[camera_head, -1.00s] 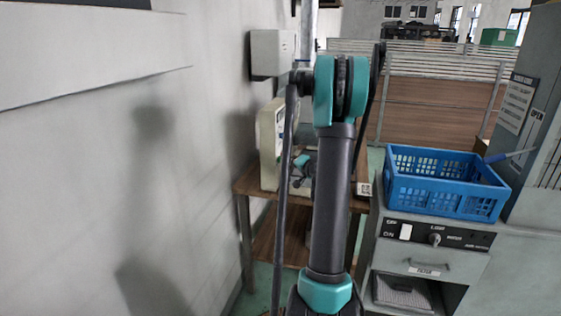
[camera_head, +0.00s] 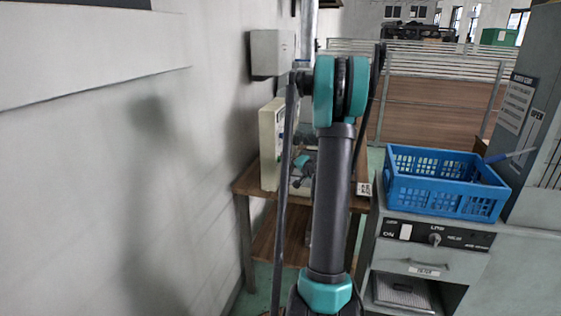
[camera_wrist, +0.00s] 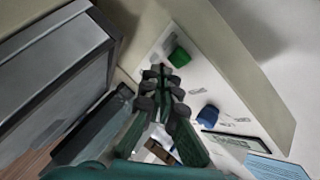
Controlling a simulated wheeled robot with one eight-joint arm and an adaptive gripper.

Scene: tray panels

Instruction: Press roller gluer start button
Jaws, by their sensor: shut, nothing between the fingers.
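The beige machine box (camera_head: 268,145), which I take to be the roller gluer, stands on a wooden table by the wall in the head view. Its white panel (camera_wrist: 235,98) shows in the wrist view with a green button (camera_wrist: 179,57) near the upper end and a blue knob (camera_wrist: 208,112) lower right. My gripper (camera_wrist: 160,72) is shut and empty, its fingertips just left of and below the green button in the picture. I cannot tell whether the tips touch the panel. In the head view my arm hides part of the machine and gripper.
The wooden table (camera_head: 245,187) has a lower shelf. A blue crate (camera_head: 440,199) sits on a grey cabinet (camera_head: 405,259) at right. The white wall (camera_head: 90,190) runs close along the left. In the wrist view a grey box-like body (camera_wrist: 60,80) lies left of the fingers.

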